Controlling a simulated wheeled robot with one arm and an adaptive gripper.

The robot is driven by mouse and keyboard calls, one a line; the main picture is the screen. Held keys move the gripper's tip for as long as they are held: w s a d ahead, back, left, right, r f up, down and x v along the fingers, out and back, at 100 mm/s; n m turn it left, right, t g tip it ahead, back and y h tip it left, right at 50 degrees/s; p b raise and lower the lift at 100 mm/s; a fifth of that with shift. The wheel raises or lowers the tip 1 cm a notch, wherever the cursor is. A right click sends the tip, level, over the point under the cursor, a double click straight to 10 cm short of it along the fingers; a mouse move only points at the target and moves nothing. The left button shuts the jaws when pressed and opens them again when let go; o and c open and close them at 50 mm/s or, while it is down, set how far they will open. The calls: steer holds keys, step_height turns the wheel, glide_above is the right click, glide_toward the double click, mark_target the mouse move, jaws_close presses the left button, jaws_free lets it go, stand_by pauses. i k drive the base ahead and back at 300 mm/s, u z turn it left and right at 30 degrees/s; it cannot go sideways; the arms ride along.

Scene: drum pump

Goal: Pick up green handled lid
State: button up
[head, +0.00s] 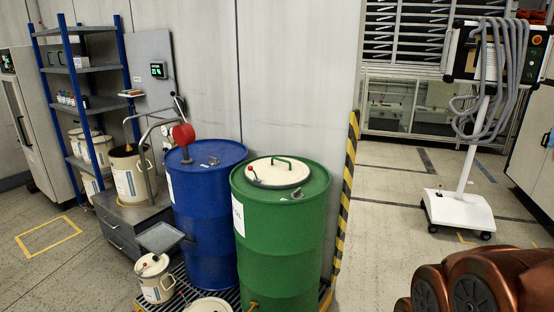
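A round cream lid (268,175) with a green bar handle (284,160) sits on top of the green drum (280,235), covering much of its top. A small red-tipped part stands at the lid's left edge. A grey fitting (297,195) is on the drum top in front of the lid. My gripper is not in view. Copper-coloured rounded links of my arm show at the bottom right, apart from the drum.
A blue drum (205,215) with a red pump part (183,135) stands left of the green drum. A small cream can (154,278) stands in front. A striped post (347,190) rises behind right. A wheeled stand (459,207) is farther right; floor between is clear.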

mark_target(275, 172)
steer(key=i, duration=1.35)
steer(key=u, duration=1.25)
